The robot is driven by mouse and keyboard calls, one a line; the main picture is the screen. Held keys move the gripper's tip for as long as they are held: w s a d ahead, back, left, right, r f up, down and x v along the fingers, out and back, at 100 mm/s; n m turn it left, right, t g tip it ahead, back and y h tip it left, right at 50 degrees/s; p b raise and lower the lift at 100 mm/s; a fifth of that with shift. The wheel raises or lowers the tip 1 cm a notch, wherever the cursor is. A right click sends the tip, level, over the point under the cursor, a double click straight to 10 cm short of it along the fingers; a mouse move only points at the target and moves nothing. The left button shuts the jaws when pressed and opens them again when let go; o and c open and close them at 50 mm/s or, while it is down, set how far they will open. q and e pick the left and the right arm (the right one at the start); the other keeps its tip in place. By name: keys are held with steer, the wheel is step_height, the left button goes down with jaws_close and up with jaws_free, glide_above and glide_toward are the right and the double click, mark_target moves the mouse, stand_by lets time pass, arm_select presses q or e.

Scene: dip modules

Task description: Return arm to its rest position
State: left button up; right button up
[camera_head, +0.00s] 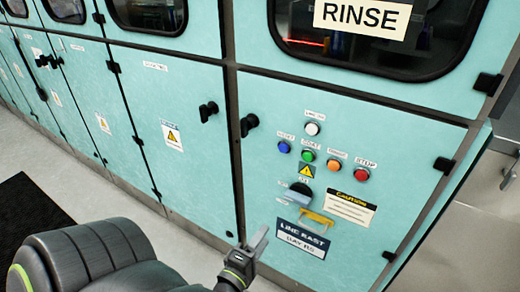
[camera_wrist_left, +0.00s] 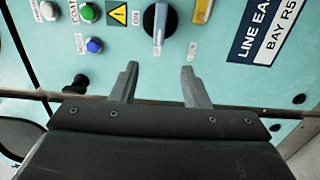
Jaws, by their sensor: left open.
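My left gripper (camera_head: 262,238) is low in the head view, in front of the teal panel (camera_head: 400,130) and below and left of its controls. In the left wrist view the gripper (camera_wrist_left: 160,74) has its two grey fingers apart, with nothing between them. A rotary switch with a pale blue handle (camera_wrist_left: 158,22) is beyond the fingertips and apart from them; it also shows in the head view, dark and partly blue (camera_head: 302,190). My right gripper is in neither view.
The panel has white (camera_head: 313,129), blue (camera_head: 284,147), green (camera_head: 308,155), orange (camera_head: 333,164) and red (camera_head: 361,174) buttons, and a yellow handle (camera_head: 318,216). Black latches (camera_head: 249,124) stick out. A RINSE sign (camera_head: 362,16) is above. Grey floor (camera_head: 160,235) and a dark mat (camera_head: 28,212) are lower left.

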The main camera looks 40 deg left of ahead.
arm_select(q)
steer(key=shift+s, duration=0.2)
stand_by(0.5)
steer(key=s+d+f+m+g+h+p, duration=0.1)
steer(key=s+f+m+g+p, duration=0.2)
steer(key=f, duration=0.5)
steer(key=s+f+m+g+h+p, duration=0.1)
steer(key=s+f+m+g, duration=0.1)
steer(key=f+m, duration=0.5)
steer(key=s+d+f+m+g+h+p, duration=0.1)
steer(key=s+f+g+p, duration=0.15)
steer(key=f, duration=0.75)
steer(key=s+a+f+m+g+p, duration=0.1)
steer(key=s+f+m+g, duration=0.3)
steer(key=s, duration=0.6)
steer(key=s+f+m+g+p, duration=0.2)
steer(key=s+f+m+g, duration=0.3)
steer(key=s, duration=0.5)
step_height(320, 180, down, 2)
steer(key=shift+a+f+p, duration=0.1)
steer(key=shift+a+p, duration=0.25)
steer(key=shift+a, duration=0.05)
